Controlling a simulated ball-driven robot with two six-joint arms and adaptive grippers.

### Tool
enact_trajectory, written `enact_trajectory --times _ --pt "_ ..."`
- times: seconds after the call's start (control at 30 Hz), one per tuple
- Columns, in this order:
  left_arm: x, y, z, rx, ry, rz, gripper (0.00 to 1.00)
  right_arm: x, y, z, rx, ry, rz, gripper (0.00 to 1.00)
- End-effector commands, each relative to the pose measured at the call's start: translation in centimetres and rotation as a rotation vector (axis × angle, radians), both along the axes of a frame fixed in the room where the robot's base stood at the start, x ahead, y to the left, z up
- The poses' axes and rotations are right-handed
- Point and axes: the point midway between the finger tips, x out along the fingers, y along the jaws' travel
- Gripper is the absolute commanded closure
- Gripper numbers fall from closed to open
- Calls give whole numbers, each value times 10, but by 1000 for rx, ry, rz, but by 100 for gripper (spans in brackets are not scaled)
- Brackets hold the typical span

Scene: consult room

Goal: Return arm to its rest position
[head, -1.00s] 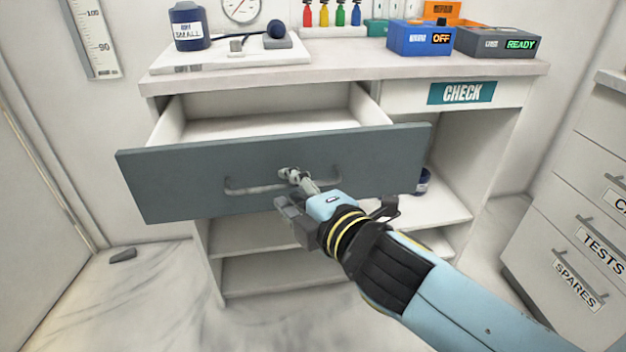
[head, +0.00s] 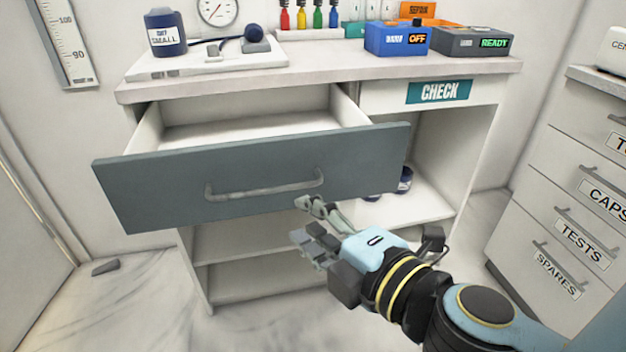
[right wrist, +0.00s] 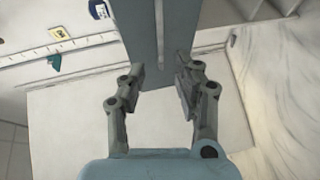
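My right gripper (head: 299,221) is in front of the desk, just below and to the right of the drawer handle (head: 265,190) in the head view. Its fingers are spread apart with nothing between them, and it looks clear of the handle. In the right wrist view the open fingers (right wrist: 161,76) point toward the grey-blue drawer front (right wrist: 145,28). The drawer (head: 130,190) is pulled out and its visible inside is empty. My left gripper is not in view.
The desktop (head: 330,78) holds a blue jar (head: 165,35), a blue box reading OFF (head: 397,40) and a grey box reading READY (head: 470,42). Open shelves (head: 245,243) lie below the drawer. A labelled drawer cabinet (head: 560,190) stands at right. A small dark wedge (head: 105,267) lies on the floor.

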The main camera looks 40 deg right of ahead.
Motion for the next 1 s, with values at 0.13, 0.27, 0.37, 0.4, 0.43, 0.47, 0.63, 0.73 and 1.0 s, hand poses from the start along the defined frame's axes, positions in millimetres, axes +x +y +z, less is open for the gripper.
enact_trajectory --times 0.13,0.27,0.37,0.4,0.43,0.47,0.63,0.73,1.0 --pt "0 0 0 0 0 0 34 0 0 0 0 0 0 68" --pt "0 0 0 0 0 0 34 0 0 0 0 0 0 68" --pt "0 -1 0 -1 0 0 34 3 0 2 0 -8 0 68" --pt "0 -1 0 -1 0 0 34 8 0 6 -3 -21 2 68" --pt "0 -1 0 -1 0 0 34 14 -1 11 -5 -37 6 68" --pt "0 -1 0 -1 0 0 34 21 0 8 -10 -41 13 68" --pt "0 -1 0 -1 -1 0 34 32 2 -94 135 105 9 68" --pt "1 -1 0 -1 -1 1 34 20 -2 -175 279 240 -44 68" --pt "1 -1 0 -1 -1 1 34 -87 -34 -371 667 631 -387 68"
